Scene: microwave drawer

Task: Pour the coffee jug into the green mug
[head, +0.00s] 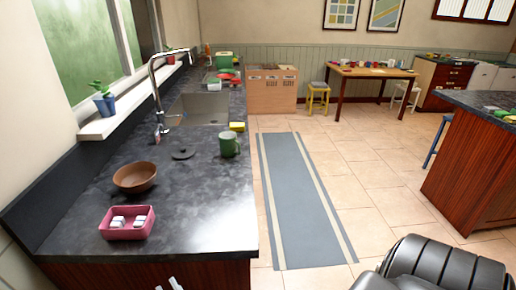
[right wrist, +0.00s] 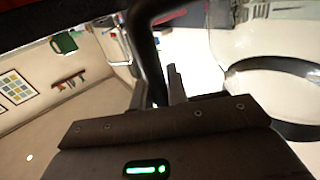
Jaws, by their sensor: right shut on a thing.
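The green mug (head: 229,144) stands upright on the dark counter (head: 200,210), near its right edge. It also shows small at the upper left of the right wrist view (right wrist: 64,43). My right gripper (right wrist: 176,88) is shut on the dark handle of the coffee jug (right wrist: 270,75), whose clear glass and dark band fill the right of that view. The coffee level cannot be made out.
A brown bowl (head: 135,177), a pink tray (head: 110,231) with white pieces and a dark lid (head: 183,153) lie on the counter left of the mug. A yellow sponge (head: 237,126) is just behind the mug; the sink (head: 198,108) lies beyond.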

